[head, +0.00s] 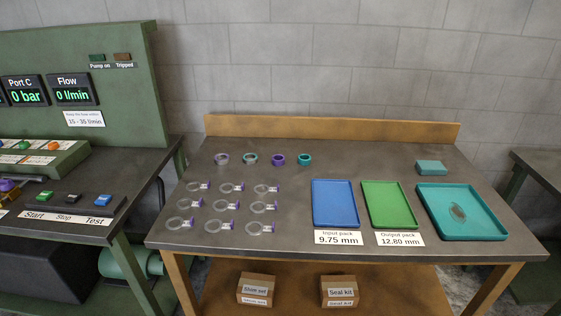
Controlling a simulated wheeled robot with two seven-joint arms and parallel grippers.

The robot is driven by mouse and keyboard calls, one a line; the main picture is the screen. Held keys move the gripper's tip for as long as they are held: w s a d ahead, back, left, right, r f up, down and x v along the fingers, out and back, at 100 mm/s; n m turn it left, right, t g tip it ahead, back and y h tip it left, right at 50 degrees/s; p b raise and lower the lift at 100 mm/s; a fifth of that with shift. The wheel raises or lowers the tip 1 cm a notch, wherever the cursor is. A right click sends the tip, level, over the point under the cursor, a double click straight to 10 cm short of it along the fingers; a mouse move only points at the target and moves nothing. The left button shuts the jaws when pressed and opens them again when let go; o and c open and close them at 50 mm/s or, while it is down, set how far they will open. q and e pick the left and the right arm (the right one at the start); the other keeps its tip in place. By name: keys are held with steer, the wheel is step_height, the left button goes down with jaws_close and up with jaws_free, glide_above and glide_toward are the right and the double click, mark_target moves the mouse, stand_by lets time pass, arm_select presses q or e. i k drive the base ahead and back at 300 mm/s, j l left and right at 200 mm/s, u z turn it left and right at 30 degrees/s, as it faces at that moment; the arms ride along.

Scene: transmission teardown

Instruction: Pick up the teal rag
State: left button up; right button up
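A small teal block-like item (431,167), which looks like the folded teal rag, lies flat at the back right of the dark tabletop. It sits just behind the large teal tray (488,235) and apart from it. Nothing covers the rag. Neither of my grippers shows in the head view.
The teal tray has a brownish patch (458,212) on its floor. A green tray (390,203) and a blue tray (336,202) stand to its left. Several rings and tagged clear rings (264,207) cover the table's left half. A wooden backboard (330,128) rises behind.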

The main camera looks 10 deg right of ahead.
mark_target(425, 167)
steer(key=z, duration=1.35)
